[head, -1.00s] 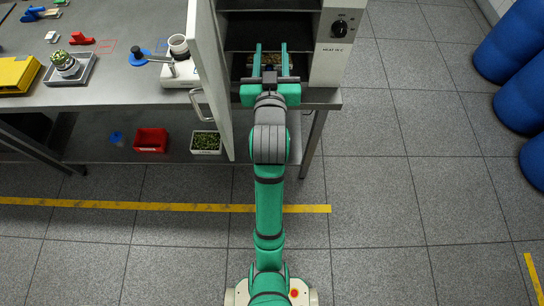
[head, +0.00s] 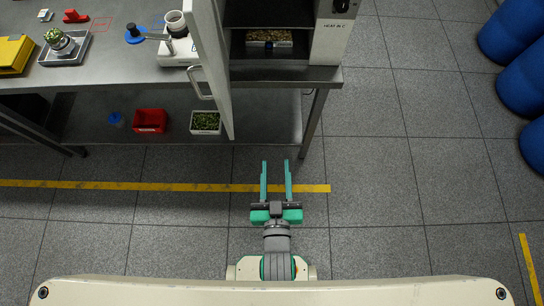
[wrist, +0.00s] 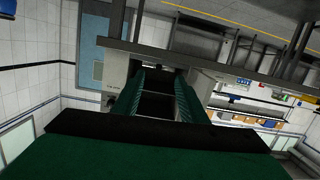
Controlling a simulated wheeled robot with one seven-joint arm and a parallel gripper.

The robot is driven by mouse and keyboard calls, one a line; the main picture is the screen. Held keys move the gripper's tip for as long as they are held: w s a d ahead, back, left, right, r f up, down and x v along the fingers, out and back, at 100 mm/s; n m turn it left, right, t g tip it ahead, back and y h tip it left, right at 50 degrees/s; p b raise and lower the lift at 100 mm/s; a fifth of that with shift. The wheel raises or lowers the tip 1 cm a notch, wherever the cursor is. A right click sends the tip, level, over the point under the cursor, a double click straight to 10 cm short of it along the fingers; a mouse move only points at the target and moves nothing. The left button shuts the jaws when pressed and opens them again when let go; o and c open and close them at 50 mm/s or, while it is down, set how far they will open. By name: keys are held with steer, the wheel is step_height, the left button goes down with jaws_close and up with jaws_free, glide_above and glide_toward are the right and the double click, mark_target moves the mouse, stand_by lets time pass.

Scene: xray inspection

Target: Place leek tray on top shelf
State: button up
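A small tray with green chopped pieces (head: 205,122), which looks like the leek tray, sits on the shelf under the metal bench, left of the open cabinet door. The cabinet (head: 335,40) stands open; a dark shelf (head: 270,14) shows inside it. Another tray, with brown pieces (head: 268,37), sits in its lower part. My gripper (head: 275,166) is open and empty, over the floor in front of the cabinet and apart from both trays. In the wrist view its green fingers (wrist: 160,82) are spread toward the dark cabinet opening, with nothing between them.
The white cabinet door (head: 212,65) stands open toward me at the left of the opening. A red bin (head: 150,120) and a blue cup (head: 116,119) share the lower shelf. A bench leg (head: 314,122) stands right of the door. The floor around my gripper is clear.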

steer(key=s+a+m, duration=0.1)
steer(key=s, duration=1.2)
steer(key=shift+g, duration=0.3)
steer(key=shift+c, duration=1)
steer(key=shift+d, duration=0.1)
